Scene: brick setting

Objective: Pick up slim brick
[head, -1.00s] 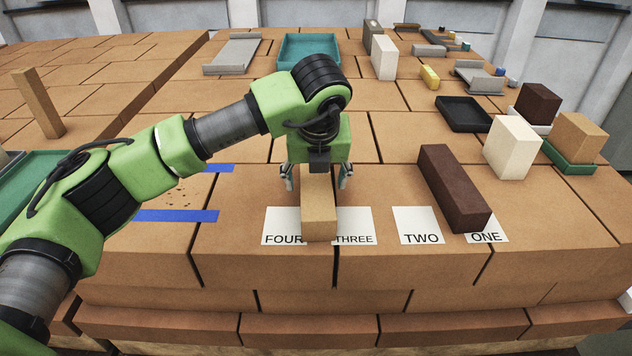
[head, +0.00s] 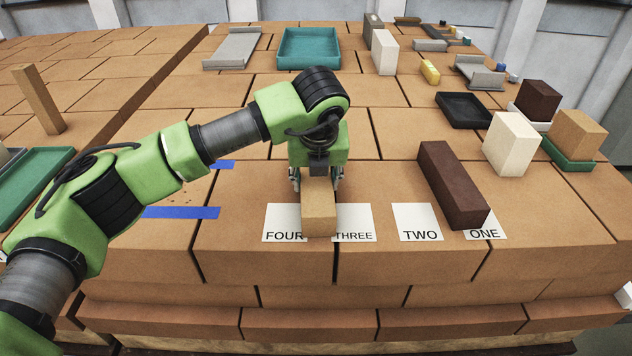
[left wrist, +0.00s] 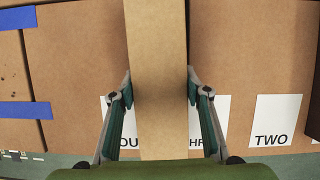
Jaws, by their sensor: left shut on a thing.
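A slim tan brick (head: 319,215) lies lengthwise over the inner edges of the cards FOUR (head: 282,224) and THREE (head: 354,224). My left gripper (head: 317,180) comes down over its far part, with one finger on each side. In the left wrist view the brick (left wrist: 158,100) runs between the two fingers (left wrist: 160,88), which are shut on its sides. I cannot tell whether the brick touches the surface. My right gripper is not in view.
A dark brown brick (head: 452,185) lies partly over card ONE (head: 488,232). Card TWO (head: 418,222) is uncovered. A cream block (head: 511,144) and a tan block (head: 576,134) on a green tray (head: 568,161) stand at the right. Blue tape strips (head: 180,212) lie at left.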

